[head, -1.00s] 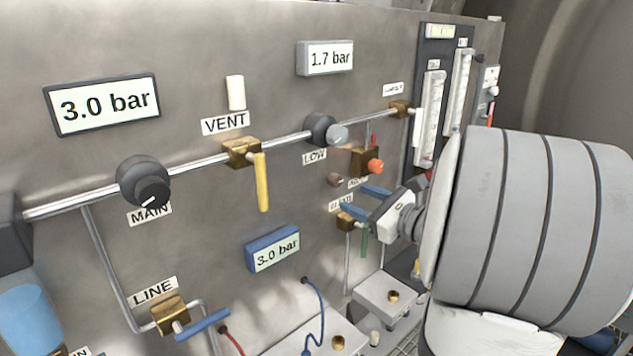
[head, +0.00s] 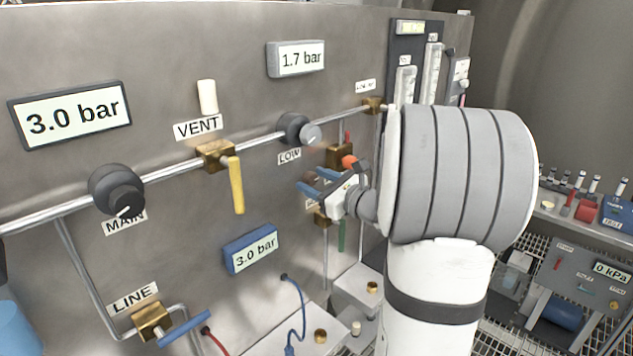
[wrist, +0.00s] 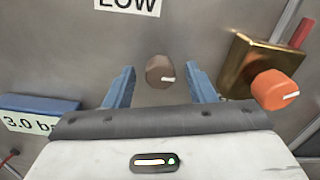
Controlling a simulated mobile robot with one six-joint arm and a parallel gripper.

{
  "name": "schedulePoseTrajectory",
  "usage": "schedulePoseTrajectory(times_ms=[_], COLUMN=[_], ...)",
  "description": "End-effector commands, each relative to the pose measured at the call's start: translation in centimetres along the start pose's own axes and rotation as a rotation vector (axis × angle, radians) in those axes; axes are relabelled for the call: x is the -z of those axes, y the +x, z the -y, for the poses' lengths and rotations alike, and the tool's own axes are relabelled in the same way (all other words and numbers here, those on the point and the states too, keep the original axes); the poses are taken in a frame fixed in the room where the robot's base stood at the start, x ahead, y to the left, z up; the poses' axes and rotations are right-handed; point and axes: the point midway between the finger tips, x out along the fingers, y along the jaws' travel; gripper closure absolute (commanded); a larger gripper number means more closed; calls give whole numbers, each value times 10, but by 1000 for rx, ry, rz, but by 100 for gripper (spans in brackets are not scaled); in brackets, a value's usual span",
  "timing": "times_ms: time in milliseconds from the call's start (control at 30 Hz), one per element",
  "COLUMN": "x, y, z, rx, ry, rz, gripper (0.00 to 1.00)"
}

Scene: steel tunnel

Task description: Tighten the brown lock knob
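The brown lock knob (wrist: 160,71), round with a pale pointer mark, sits on the steel panel below the LOW label. It also shows small and partly hidden in the head view (head: 311,177). My gripper (wrist: 160,80) is open, with its two blue fingers on either side of the knob. The knob appears between the fingertips in the wrist view, with gaps on both sides. No contact shows. In the head view my gripper (head: 308,180) is close to the panel; the exact depth to the knob is unclear.
An orange knob (wrist: 282,90) on a brass block (wrist: 250,62) stands close to the right finger. The LOW regulator (head: 295,128) is above. A blue 3.0 bar display (wrist: 40,112) lies to the left. The yellow VENT lever (head: 237,185) is farther left.

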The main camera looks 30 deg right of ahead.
Motion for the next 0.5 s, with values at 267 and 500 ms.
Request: schedulePoseTrajectory(times_ms=[267, 500], x=[0, 0], y=[0, -1], z=[0, 0], rx=[0, 1], ry=[0, 0], rz=[0, -1], gripper=[73, 92])
